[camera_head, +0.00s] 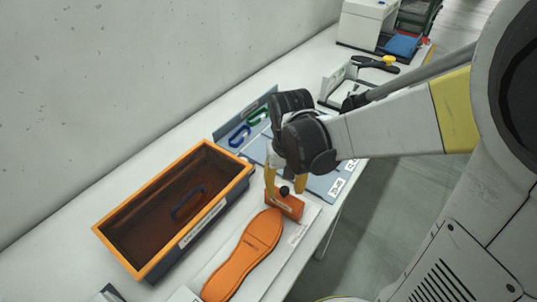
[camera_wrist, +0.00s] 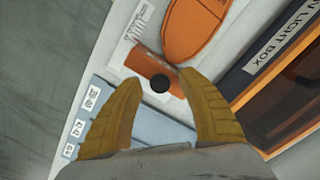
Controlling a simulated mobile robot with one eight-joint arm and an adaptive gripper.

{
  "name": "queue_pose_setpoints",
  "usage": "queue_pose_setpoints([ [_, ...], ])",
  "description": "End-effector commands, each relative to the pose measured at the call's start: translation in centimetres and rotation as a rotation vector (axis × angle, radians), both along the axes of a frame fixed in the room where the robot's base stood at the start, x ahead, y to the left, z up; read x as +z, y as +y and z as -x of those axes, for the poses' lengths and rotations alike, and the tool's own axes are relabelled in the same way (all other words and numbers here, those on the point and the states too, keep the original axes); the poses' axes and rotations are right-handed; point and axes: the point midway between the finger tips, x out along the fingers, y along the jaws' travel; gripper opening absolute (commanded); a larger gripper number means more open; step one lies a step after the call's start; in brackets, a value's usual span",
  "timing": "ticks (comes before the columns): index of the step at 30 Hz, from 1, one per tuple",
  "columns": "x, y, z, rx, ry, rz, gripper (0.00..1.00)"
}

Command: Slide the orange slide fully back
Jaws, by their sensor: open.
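The orange slide (camera_head: 291,207) is a small orange block with a black round knob (camera_head: 284,190) on it. It sits at the end of a white board, just beyond the heel end of an orange shoe sole (camera_head: 243,258). My gripper (camera_head: 285,186) is open above the slide, its yellow fingers on either side of the knob. In the wrist view the slide (camera_wrist: 148,64) and knob (camera_wrist: 160,84) lie between the fingertips (camera_wrist: 160,78). I cannot tell whether a finger touches the knob.
An orange-rimmed dark box (camera_head: 120,220) stands close on the left and also shows in the wrist view (camera_wrist: 245,62). A blue-grey mat (camera_head: 325,186) with white labels lies behind the slide. A white bracket (camera_head: 334,86) and a white machine (camera_head: 366,25) stand farther back.

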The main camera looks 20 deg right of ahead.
Motion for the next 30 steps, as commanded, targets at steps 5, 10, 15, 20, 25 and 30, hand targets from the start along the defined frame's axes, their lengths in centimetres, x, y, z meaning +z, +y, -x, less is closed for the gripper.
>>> queue_pose_setpoints([
  [5, 0.1, 0.0, 0.0, 0.0, 0.0, 0.0, 0.42],
  [10, 0.1, 0.0, 0.0, 0.0, 0.0, 0.0, 0.0],
  [15, 0.1, -0.2, -0.2, -0.001, 0.0, 0.0, 0.0],
  [20, 0.0, -2.0, -1.5, -0.004, 0.0, 0.0, 0.0],
  [25, 0.0, -4.1, -2.9, -0.003, 0.0, 0.0, 0.0],
  [30, 0.0, -4.2, -3.0, -0.001, -0.002, 0.002, 0.0],
])
